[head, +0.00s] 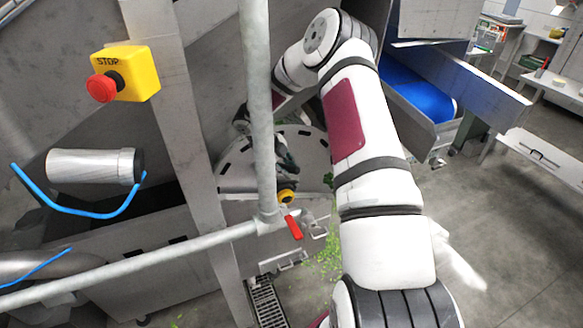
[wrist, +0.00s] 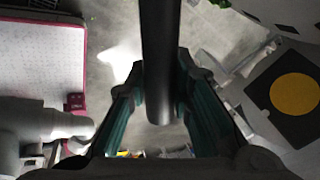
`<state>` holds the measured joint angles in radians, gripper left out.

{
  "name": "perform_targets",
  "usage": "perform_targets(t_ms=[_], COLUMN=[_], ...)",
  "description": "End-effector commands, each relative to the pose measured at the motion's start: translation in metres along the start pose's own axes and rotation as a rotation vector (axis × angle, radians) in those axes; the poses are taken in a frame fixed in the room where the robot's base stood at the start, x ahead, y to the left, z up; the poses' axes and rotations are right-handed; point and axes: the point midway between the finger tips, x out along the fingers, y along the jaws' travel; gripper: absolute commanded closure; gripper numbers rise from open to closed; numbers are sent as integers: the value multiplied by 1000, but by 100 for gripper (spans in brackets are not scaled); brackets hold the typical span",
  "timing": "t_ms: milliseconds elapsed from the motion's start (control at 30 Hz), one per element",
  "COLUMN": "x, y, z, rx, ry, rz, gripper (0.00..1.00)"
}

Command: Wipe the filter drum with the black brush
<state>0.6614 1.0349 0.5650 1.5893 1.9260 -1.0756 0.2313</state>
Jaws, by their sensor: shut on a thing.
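My gripper (wrist: 153,108) shows teal finger pads in the wrist view, closed on both sides of a dark rod, the handle of the black brush (wrist: 160,55). The rod runs up out of the top of that view, so the brush head is not seen there. In the head view my gripper (head: 286,158) is small and dark, partly behind a vertical grey pipe. Behind it is a round, pale grey metal face with dark slots, which looks like the filter drum (head: 240,174). Whether the brush touches it cannot be told.
The vertical pipe (head: 257,110) and a sloping rail (head: 150,255) stand in front of the machine. A yellow stop box (head: 135,72) is at left, a blue belt (head: 415,92) at right. Green scraps (head: 325,260) litter the floor.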

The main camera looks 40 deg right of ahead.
Motion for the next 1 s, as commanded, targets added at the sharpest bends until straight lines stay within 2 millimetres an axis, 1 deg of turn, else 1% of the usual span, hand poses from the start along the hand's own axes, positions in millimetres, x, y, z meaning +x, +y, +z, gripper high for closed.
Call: perform_targets(t_ms=[267, 600, 1000], x=[-1, -10, -11], y=[0, 12, 11], z=[1, 16, 16], rx=[0, 0, 2], ry=[0, -1, -6], rz=[-1, -2, -3], gripper=[100, 100, 100])
